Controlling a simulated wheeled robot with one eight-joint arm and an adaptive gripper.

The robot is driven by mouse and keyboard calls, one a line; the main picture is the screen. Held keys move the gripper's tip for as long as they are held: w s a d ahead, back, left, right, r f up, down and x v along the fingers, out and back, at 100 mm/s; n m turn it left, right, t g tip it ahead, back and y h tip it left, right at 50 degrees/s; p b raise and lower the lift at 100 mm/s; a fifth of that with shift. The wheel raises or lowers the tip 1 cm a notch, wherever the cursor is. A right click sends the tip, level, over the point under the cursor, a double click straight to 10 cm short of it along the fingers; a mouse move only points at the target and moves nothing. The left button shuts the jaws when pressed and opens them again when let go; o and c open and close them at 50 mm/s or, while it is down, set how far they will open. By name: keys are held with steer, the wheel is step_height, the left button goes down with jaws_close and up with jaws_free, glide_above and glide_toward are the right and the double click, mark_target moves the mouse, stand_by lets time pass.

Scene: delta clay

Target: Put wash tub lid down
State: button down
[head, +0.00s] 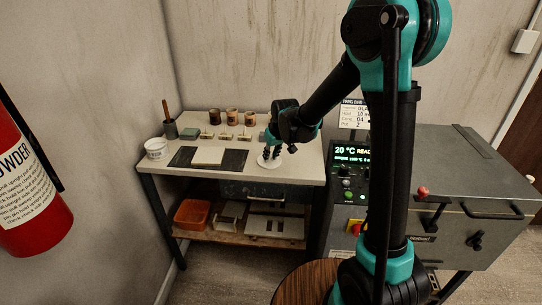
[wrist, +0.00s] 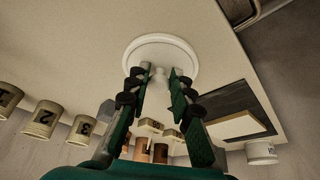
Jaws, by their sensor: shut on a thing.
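The wash tub lid (head: 270,162) is a white round disc at the right part of the worktable. In the wrist view the lid (wrist: 160,48) shows its rim and a small central knob. My gripper (head: 276,151) is above the lid, pointing down, with its fingers (wrist: 158,76) closed around the knob. The lid looks level and at or very near the tabletop; I cannot tell whether it touches. A white tub (head: 156,148), likely the wash tub, stands at the table's left edge. It also shows in the wrist view (wrist: 261,153).
A dark mat (head: 236,160) with a pale slab (head: 208,156) lies left of the lid. Brown cups (head: 232,116) and small blocks stand behind. Numbered cups (wrist: 41,118) show in the wrist view. A grey machine (head: 460,210) stands right of the table.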

steer(key=shift+f, duration=0.15)
steer(key=c, duration=1.3)
jaws_free()
steer(key=shift+c, duration=0.2)
steer(key=v, duration=1.2)
steer(key=s+d+f+m, duration=0.2)
steer(key=s+d+f, duration=0.2)
steer(key=s+d, duration=0.3)
steer(key=s+d+f+m+h, duration=0.1)
steer(key=s+d+f, duration=0.3)
steer(key=s+d, duration=0.4)
steer(key=s+d+f+m+h, duration=0.1)
steer(key=s+d+f+m, duration=0.2)
steer(key=s+d, duration=0.4)
steer(key=shift+s+d+f, duration=0.15)
steer(key=shift+d+f, duration=0.3)
steer(key=shift+f, duration=0.25)
